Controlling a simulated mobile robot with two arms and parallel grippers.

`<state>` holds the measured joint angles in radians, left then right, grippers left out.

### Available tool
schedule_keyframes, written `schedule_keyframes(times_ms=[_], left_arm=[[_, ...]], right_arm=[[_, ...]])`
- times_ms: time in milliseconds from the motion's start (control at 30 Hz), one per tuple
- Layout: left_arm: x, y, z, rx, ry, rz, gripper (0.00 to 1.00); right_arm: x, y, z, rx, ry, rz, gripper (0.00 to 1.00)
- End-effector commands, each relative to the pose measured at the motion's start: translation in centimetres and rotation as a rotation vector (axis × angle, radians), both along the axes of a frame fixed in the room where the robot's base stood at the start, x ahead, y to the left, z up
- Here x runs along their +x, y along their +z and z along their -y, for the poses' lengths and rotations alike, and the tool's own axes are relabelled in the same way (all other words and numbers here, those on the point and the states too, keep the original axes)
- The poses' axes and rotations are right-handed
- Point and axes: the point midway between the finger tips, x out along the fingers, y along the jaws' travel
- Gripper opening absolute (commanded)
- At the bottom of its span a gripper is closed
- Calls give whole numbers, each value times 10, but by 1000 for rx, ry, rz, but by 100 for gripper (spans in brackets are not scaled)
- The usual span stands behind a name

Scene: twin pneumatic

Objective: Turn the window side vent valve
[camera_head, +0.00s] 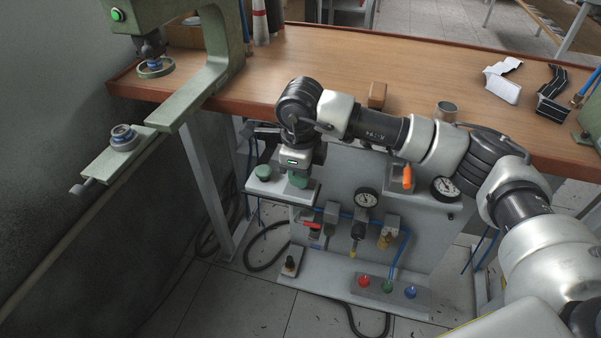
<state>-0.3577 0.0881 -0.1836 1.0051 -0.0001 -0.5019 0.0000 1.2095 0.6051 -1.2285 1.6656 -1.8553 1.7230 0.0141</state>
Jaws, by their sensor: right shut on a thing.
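Two round green knobs sit on a pale ledge at the upper left of the grey pneumatic panel (340,262). The left green knob (265,172) is free and in full view. The right green knob (298,181) is partly covered by my right gripper (298,174), which points down over it. The gripper is shut on this knob; its fingertips are mostly hidden behind its own body. No label shows which knob is the window side vent valve. My left gripper is not in view.
The panel carries a red lever (312,225), an orange handle (407,177), two gauges (367,198) and coloured buttons (387,286) at its foot. The wooden bench (330,70) lies behind it. A green press frame (222,65) stands at left. Cables lie on the floor.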

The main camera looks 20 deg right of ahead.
Motion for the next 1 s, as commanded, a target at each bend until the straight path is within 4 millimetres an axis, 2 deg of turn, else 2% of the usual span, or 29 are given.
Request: schedule_keyframes(times_ms=[467,500,633,867,1000], left_arm=[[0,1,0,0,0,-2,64],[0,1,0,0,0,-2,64],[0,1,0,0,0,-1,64],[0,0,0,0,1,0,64],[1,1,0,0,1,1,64]], right_arm=[[1,2,1,-1,-16,3,0],[1,2,1,-1,-17,3,22],[1,1,0,0,-15,2,41],[0,1,0,-1,-13,1,43],[1,7,0,0,-13,2,43]])
